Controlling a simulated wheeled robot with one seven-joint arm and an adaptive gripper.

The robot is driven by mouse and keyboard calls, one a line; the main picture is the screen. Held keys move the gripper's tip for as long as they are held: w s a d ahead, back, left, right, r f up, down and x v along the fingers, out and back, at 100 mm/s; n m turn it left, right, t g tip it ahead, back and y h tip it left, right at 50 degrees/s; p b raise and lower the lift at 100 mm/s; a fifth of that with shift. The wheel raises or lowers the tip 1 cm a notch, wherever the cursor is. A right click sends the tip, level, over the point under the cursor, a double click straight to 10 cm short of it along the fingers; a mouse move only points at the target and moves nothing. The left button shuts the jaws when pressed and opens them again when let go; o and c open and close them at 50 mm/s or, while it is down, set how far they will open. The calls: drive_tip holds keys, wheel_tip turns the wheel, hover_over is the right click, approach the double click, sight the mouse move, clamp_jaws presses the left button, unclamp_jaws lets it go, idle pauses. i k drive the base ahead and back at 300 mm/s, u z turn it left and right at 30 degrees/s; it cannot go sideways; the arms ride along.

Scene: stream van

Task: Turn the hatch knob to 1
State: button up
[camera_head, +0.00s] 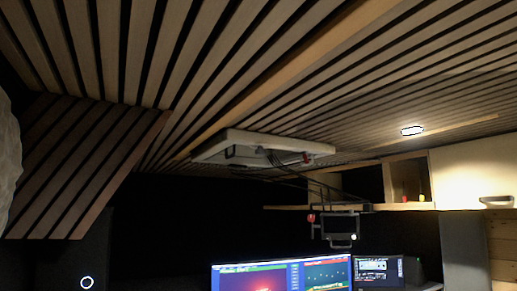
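A white-framed hatch (225,138) is set in the slatted ceiling near the middle of the head view, seen at a shallow angle from below. Dark fittings and a small red part (306,158) show at its underside. I cannot tell whether the red part is the hatch knob, and no numbers or marks can be read. My gripper is not in this view, so its place relative to the hatch does not show.
A dark framed device (338,226) hangs below the hatch's right side. Lit monitors (240,278) stand at the bottom. An open shelf (376,207) and a pale cabinet (470,175) are at right. A lamp (412,130) glows on the ceiling. The left-centre is dark.

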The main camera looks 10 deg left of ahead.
sight(260, 151)
drive_tip(key=k, duration=0.1)
drive_tip(key=u, duration=1.25)
drive_tip(key=i, duration=0.75)
drive_tip(key=z, duration=1.05)
